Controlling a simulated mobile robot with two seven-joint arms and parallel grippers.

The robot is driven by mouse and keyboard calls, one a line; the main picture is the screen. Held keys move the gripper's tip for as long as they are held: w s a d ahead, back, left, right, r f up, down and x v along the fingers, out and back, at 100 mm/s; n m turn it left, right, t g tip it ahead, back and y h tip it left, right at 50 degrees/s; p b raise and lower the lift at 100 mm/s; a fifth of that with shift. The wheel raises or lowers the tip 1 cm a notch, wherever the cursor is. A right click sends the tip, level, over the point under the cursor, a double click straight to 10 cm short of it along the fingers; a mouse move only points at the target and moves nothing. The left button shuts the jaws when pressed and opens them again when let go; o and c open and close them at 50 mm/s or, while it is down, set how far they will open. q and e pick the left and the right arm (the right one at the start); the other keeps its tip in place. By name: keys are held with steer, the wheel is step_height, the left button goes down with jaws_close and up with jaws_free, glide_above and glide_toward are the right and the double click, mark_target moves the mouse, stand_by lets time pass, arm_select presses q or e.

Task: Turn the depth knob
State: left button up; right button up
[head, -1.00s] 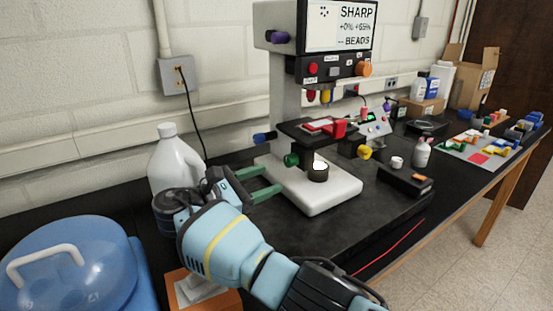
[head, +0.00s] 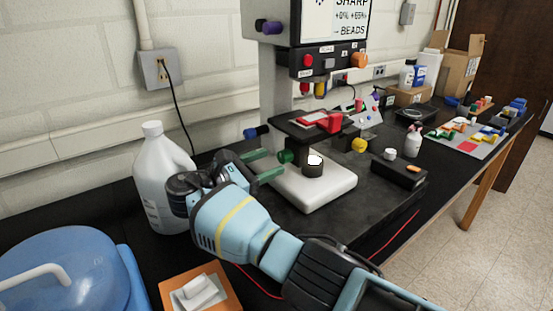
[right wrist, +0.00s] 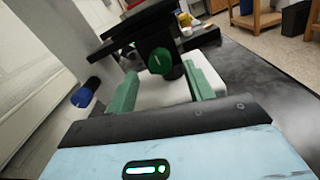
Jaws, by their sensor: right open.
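A white microscope-like instrument with a screen (head: 340,17) stands on the black bench. A green knob (head: 286,156) sits on the left side below its stage, and it also shows in the right wrist view (right wrist: 159,61). My right gripper (head: 276,163) is open, its green fingers pointing at the green knob. In the right wrist view the gripper (right wrist: 160,78) has one finger on each side of the knob, with gaps. A blue knob (head: 257,133), a yellow knob (head: 359,145), an orange knob (head: 360,61) and a purple knob (head: 269,27) also show. I cannot read which is the depth knob.
A white jug (head: 158,180) stands close to the left of my right gripper. A blue lidded container (head: 65,265) and an orange tray (head: 231,290) are near the front. A black box (head: 400,180) and small bottles stand to the right.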

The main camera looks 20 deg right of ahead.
mark_target(281, 158)
steer(key=shift+x, duration=1.65)
steer(key=c, duration=1)
steer(key=shift+o, duration=0.2)
steer(key=shift+m, duration=0.3)
